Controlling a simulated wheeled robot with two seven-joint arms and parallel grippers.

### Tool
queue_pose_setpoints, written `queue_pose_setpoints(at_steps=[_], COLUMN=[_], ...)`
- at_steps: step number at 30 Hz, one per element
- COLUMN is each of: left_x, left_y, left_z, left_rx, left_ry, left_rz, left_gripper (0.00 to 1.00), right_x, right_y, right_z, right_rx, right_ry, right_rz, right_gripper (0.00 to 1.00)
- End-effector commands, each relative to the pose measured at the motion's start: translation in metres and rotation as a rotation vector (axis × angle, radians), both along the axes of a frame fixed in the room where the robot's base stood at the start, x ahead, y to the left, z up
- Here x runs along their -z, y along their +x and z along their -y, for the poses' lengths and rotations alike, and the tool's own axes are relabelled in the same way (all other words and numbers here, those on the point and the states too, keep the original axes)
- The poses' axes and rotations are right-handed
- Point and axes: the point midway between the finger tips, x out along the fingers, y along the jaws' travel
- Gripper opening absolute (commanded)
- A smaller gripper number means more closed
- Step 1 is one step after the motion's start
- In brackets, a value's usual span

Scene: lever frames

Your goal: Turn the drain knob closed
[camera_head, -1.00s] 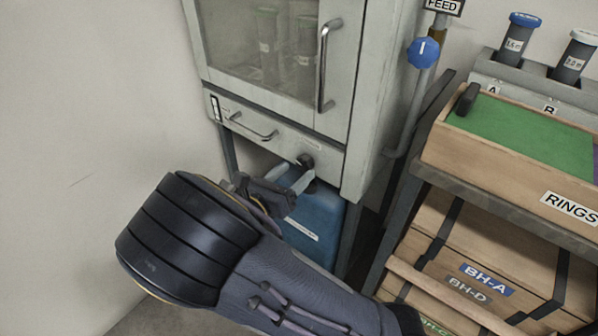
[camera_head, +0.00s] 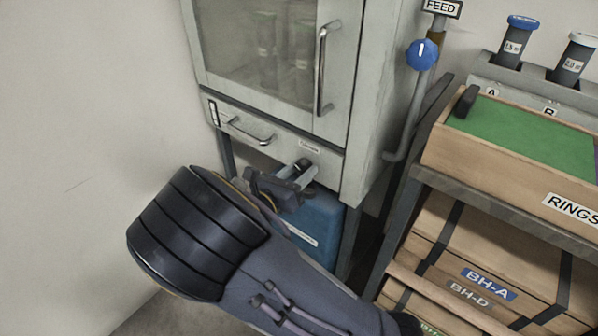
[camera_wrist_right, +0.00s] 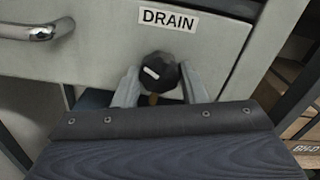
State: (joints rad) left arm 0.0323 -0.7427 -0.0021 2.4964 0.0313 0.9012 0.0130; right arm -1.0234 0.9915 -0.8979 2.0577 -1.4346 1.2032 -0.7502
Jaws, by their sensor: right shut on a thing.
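The drain knob (camera_wrist_right: 160,74) is black with a white mark and sits below the DRAIN label (camera_wrist_right: 168,19) on the cabinet's lower front panel. In the right wrist view its mark slants from upper left to lower right. My right gripper (camera_head: 298,172) is shut on the knob, with one grey finger on each side of it. In the head view the fingers and wrist partly hide the knob. My left gripper is not in view.
A blue container (camera_head: 313,224) stands beneath the cabinet (camera_head: 366,100). A metal drawer handle (camera_head: 248,130) is left of the knob. A blue knob (camera_head: 422,54) is on the pipe under the FEED sign. A rack with wooden boxes (camera_head: 500,150) stands at the right.

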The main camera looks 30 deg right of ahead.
Motion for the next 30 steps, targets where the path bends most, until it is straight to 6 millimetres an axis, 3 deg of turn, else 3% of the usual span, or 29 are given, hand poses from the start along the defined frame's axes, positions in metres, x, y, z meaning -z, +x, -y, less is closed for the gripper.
queue_pose_setpoints(at_steps=[11, 30], left_x=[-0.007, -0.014], left_y=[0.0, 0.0], left_z=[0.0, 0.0], left_rx=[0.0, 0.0], left_ry=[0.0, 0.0], left_rz=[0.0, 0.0], left_gripper=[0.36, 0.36], right_x=[0.0, 0.001], right_y=[0.0, 0.001], right_z=[0.0, -0.001], right_rx=[0.0, 0.001], right_ry=[0.048, 0.271], right_rz=[0.112, 0.645], right_gripper=[0.15, 0.15])
